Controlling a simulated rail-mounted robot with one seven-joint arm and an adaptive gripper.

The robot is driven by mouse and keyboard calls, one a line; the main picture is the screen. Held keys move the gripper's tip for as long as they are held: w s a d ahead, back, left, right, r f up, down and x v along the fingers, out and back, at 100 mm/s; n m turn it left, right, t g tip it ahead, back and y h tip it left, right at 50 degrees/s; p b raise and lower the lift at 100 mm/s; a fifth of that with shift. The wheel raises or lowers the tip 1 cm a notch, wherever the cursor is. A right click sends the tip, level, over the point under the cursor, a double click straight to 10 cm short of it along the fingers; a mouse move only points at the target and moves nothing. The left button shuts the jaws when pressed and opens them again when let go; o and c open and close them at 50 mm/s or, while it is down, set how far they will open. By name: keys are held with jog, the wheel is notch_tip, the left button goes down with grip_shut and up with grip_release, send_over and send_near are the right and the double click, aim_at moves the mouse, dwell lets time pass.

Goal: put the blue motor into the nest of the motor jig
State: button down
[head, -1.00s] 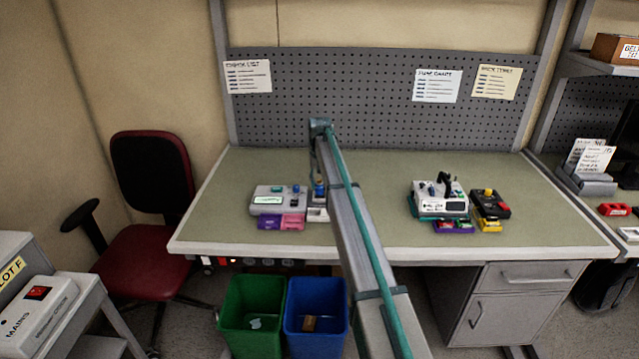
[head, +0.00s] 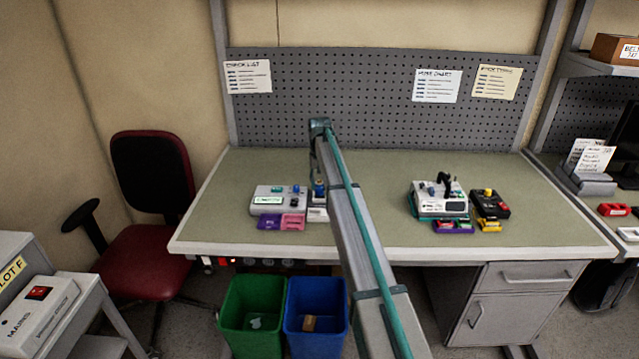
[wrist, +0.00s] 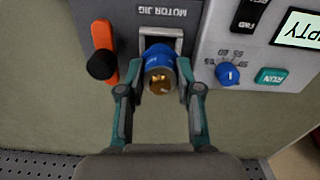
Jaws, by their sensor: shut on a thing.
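The blue motor (wrist: 158,53) has a brass-coloured end and sits between the fingers of my gripper (wrist: 160,68) in the wrist view. The fingers are shut on it from both sides. The motor jig (wrist: 123,13) is a grey block with an upside-down MOTOR JIG label. Its pale nest (wrist: 159,33) lies right at the motor's far end; I cannot tell whether the motor is seated or just above it. In the head view my arm partly hides the jig (head: 317,214), with the blue motor (head: 319,188) above it.
Purple and pink trays (head: 281,222) lie in front. Another device (head: 440,204) stands right; the mid-bench is clear.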

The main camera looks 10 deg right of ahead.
jog(key=shift+f+b, duration=0.35)
jog(key=shift+f, duration=0.8)
dwell(0.4)
jog(key=c, duration=1.1)
grip_release()
jog(key=shift+r, duration=0.1)
jog(key=shift+r+p, duration=0.5)
jog(key=shift+r, duration=0.55)
jog(key=o, duration=0.6)
jog(key=shift+c, duration=0.2)
